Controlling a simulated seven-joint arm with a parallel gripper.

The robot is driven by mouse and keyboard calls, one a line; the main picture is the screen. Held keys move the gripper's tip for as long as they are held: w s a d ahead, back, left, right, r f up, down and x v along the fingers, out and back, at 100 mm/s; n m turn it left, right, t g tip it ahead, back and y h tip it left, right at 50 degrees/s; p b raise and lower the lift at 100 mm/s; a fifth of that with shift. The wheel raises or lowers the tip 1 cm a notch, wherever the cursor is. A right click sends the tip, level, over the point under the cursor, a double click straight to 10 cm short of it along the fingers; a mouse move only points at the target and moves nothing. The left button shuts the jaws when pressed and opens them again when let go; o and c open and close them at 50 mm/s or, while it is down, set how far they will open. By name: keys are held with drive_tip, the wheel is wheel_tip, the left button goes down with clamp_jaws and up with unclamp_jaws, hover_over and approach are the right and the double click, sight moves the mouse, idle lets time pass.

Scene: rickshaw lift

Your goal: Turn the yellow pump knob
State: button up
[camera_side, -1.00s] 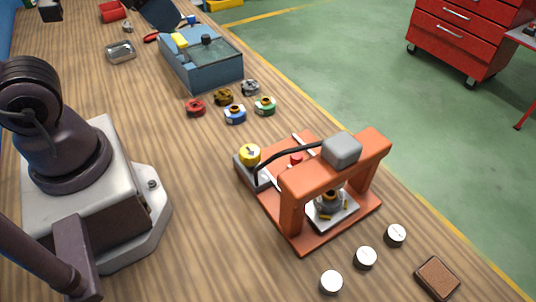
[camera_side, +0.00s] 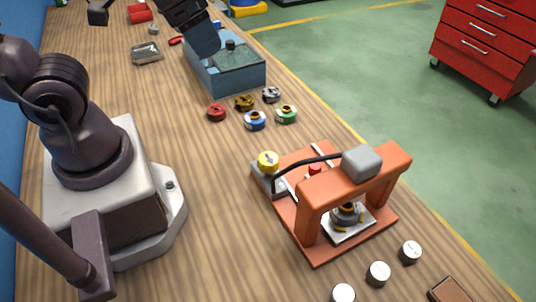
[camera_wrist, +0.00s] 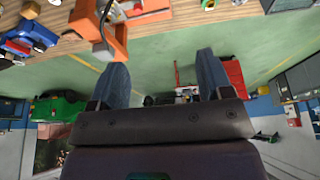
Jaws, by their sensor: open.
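The yellow pump knob (camera_side: 268,160), with a dark arrow mark on top, sits on a grey block at the left of the orange press (camera_side: 307,222) in the side view. A black hose runs from beside it to the grey head of the press. My gripper (camera_wrist: 161,60) shows in the wrist view with its two blue-grey fingers wide apart and nothing between them. The orange press (camera_wrist: 115,42) appears upside down beyond the left finger. I cannot make out the knob there. In the side view a dark part of my arm hangs at the top, over the blue-grey box, well away from the knob.
Several coloured round parts (camera_side: 255,120) lie between the blue-grey box (camera_side: 237,80) and the press. Three white discs (camera_side: 378,273) and a brown block (camera_side: 448,291) lie near the front. Bare wood is clear left of the press. A red cabinet (camera_side: 484,45) stands on the floor.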

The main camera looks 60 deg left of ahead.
drive_tip(key=w+d+f+n+g, duration=0.3)
drive_tip(key=w+f+n, duration=0.1)
drive_tip(key=f, duration=0.3)
drive_tip(key=n+g, duration=0.1)
drive_tip(key=n, duration=1.6)
hover_over(268, 158)
wheel_tip(268, 158, down, 6)
drive_tip(key=shift+n, duration=0.3)
wheel_tip(268, 158, down, 13)
drive_tip(key=c, duration=0.9)
